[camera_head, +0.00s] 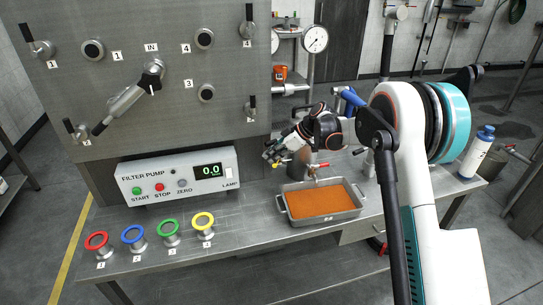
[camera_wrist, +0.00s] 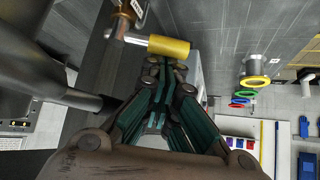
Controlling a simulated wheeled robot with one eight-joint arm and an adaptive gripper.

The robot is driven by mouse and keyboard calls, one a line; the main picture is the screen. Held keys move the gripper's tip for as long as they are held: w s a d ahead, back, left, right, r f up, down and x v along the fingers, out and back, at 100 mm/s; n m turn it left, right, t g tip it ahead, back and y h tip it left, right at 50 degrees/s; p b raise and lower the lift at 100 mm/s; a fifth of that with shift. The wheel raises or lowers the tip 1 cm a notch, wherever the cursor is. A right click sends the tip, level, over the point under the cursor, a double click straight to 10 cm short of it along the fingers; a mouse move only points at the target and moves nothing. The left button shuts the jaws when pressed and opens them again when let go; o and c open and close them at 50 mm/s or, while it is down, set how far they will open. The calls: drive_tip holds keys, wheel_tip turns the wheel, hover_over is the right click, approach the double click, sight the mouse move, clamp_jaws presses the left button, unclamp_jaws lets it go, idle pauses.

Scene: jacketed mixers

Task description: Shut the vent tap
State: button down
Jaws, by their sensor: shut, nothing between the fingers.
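A tap with a yellow handle (camera_wrist: 168,46) shows at the top of the wrist view, its brass body (camera_wrist: 126,14) at the upper left with a white tag too small to read. I take it to be the vent tap. The handle lies crosswise in the picture. My gripper (camera_wrist: 165,66) is shut and empty, its fingertips right at the handle's lower edge; I cannot tell whether they touch. In the head view my gripper (camera_head: 273,152) is beside the steel panel, above the bench, with a small yellow piece (camera_head: 284,161) at its fingers. The tap's body is mostly hidden there.
A tray of orange material (camera_head: 322,202) stands below my gripper, with a red-handled tap (camera_head: 318,166) above it. The filter pump box (camera_head: 178,174) is to the left. Several coloured rings, including a yellow one (camera_head: 203,220), stand along the bench front. A bottle (camera_head: 476,153) stands at right.

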drive_tip(key=shift+s+d, duration=0.2)
drive_tip(key=shift+d, duration=0.3)
drive_tip(key=shift+s+d, duration=0.1)
drive_tip(key=shift+d, duration=0.4)
drive_tip(key=shift+d+p, duration=0.15)
drive_tip(key=shift+p, duration=0.15)
idle(0.4)
